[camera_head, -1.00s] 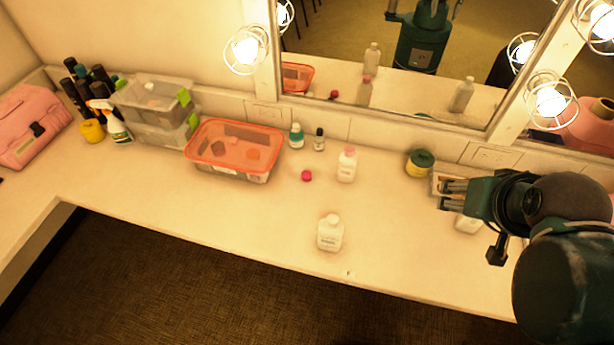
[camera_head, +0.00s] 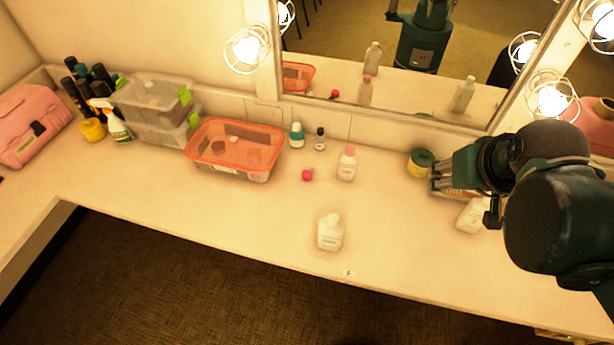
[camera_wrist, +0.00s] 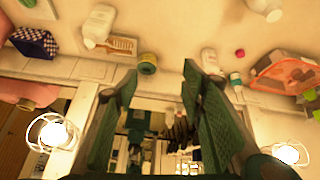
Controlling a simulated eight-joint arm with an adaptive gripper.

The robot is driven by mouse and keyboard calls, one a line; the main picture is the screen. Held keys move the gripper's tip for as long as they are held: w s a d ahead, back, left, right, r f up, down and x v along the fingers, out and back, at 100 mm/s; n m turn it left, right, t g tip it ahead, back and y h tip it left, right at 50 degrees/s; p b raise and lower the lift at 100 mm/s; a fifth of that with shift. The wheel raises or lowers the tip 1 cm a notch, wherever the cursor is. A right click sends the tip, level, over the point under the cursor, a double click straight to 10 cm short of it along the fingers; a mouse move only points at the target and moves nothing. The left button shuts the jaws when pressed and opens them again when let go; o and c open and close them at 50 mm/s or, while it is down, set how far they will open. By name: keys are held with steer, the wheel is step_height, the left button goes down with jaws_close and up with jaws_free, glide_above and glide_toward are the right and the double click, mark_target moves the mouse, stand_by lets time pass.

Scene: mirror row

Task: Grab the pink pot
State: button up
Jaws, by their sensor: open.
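The pink pot (camera_head: 307,175) is a small, bright pink round thing on the counter, right of the orange-lidded tub. It also shows in the wrist view (camera_wrist: 240,53), at the upper right, beyond the right finger. My gripper (camera_head: 441,176) is at the right in the head view, well to the right of the pot and beside the yellow jar with a dark green lid (camera_head: 420,163). In the wrist view my gripper (camera_wrist: 160,72) has its two green fingers spread apart with nothing between them.
A white bottle with a pink cap (camera_head: 347,164) stands right of the pot. Another white bottle (camera_head: 330,233) is nearer the front edge. Two small bottles (camera_head: 297,136) (camera_head: 320,140) stand behind. The orange-lidded tub (camera_head: 236,150) is to the left. The mirror (camera_head: 400,95) rises behind.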

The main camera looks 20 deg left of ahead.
steer(key=w+a+f+n+g, duration=0.2)
steer(key=w+a+n, duration=0.2)
steer(key=w+a, duration=0.5)
steer(key=n+g+b, duration=0.2)
steer(key=n+g, duration=0.2)
steer(key=n, duration=0.6)
glide_toward(307, 173)
steer(key=shift+f, duration=0.1)
steer(key=shift+a+f, duration=0.15)
steer(key=shift+f, duration=0.1)
steer(key=shift+f, duration=1.25)
steer(key=shift+f, duration=0.1)
